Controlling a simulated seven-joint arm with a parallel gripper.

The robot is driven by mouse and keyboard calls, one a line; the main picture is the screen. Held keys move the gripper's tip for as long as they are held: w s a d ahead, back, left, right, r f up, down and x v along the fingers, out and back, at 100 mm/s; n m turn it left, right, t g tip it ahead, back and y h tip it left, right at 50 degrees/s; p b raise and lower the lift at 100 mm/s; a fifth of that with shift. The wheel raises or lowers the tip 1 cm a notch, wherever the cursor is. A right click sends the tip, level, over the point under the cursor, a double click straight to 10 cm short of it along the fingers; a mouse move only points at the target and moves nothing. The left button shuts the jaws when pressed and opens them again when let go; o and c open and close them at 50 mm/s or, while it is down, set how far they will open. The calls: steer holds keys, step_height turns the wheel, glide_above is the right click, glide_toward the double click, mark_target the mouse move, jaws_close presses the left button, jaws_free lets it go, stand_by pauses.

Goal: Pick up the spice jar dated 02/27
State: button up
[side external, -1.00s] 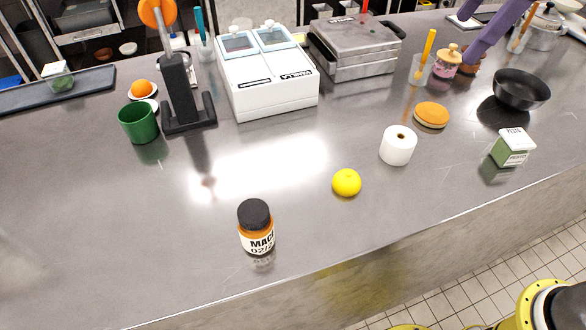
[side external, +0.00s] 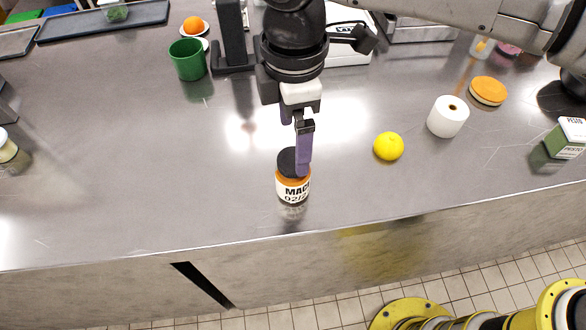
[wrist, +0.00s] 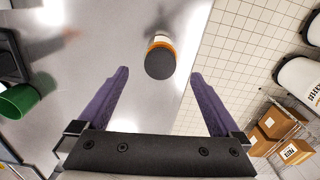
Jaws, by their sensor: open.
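The spice jar (side external: 292,188) has a black lid, orange contents and a white label reading "MAC" and "02/2", the rest cut off by its curve. It stands upright near the counter's front edge. In the wrist view the jar (wrist: 160,58) shows from above, lid toward the camera, ahead of the fingertips and between their lines. My gripper (side external: 303,172) has purple fingers; in the side view one finger overlaps the right of the lid, and I cannot tell whether it touches. In the wrist view my gripper (wrist: 160,72) is open with nothing between the fingers.
A yellow fruit (side external: 388,146), a white roll (side external: 448,117) and an orange-topped round item (side external: 488,91) stand to the right. A green-labelled pesto box (side external: 567,138) is at far right. A green cup (side external: 187,60) is behind left. The counter (side external: 130,170) left of the jar is clear.

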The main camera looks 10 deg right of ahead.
mark_target(293, 174)
step_height(293, 174, down, 11)
steer(key=shift+r, duration=0.1)
jaws_close()
stand_by(0.9)
steer(key=shift+r, duration=0.15)
